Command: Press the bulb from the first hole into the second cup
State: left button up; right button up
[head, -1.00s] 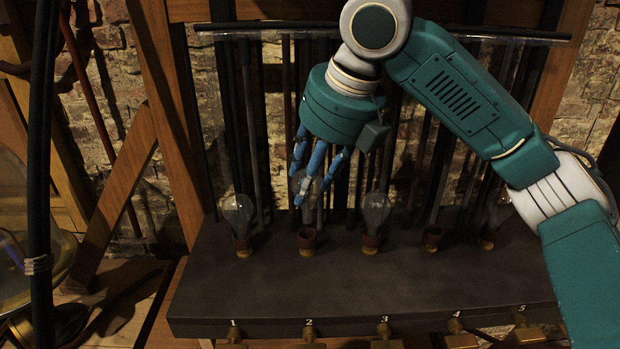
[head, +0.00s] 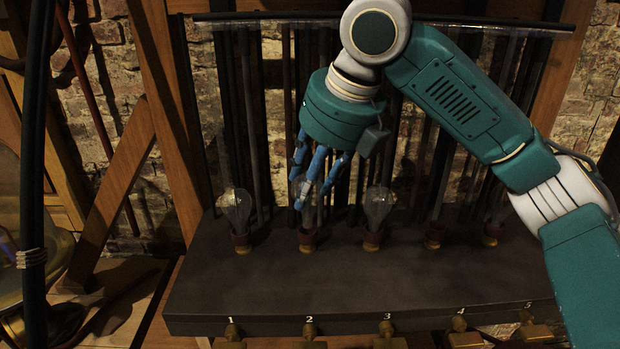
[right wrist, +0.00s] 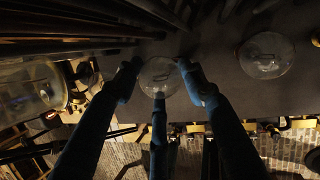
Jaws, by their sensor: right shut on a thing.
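My right gripper (head: 314,184) comes down from above with blue fingers shut around a clear glass bulb (head: 307,212). The bulb is upright over the second cup (head: 307,241), a small red cup on the dark box, and its lower end appears to meet the cup; whether it is seated I cannot tell. In the right wrist view the bulb (right wrist: 160,76) sits between the fingers. A bulb (head: 236,208) stands in the first position, above label 1. My left gripper is not in view.
Another bulb (head: 378,206) stands in the third cup. The fourth cup (head: 434,236) looks empty. The fifth cup (head: 493,235) is at the right, near my arm. Dark vertical rods stand behind the box (head: 350,285). Its front top is clear.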

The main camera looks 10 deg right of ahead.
jog(key=shift+f+p, duration=0.45)
jog(key=shift+f, duration=0.7)
dwell(0.9)
dwell(0.4)
jog(key=shift+f+p, duration=0.15)
jog(key=shift+p, duration=0.3)
jog(key=o, duration=1)
jog(key=shift+o, duration=0.2)
